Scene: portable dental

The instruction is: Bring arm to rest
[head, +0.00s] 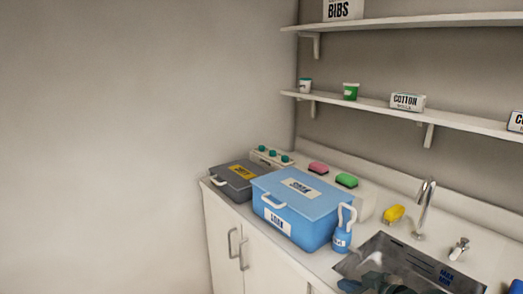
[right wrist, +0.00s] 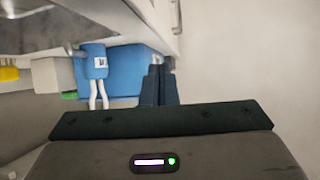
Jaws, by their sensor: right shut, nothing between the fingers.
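My right gripper (right wrist: 158,85) shows in the right wrist view with its two dark fingers together and nothing between them. In the head view a dark part of it (head: 374,282) shows at the bottom edge, in front of the sink (head: 440,272). My left gripper is not in either view. A blue lidded box (head: 300,205) stands on the counter, with a blue bottle with white handles (head: 342,232) beside it. Both also show in the right wrist view, the box (right wrist: 125,72) behind the bottle (right wrist: 95,62).
A grey box (head: 236,180) stands left of the blue box. Pink (head: 318,168) and green (head: 346,180) sponges lie behind. A yellow item (head: 394,213) and a tap (head: 424,208) are by the sink. Shelves (head: 440,116) hang above. The left wall side is clear.

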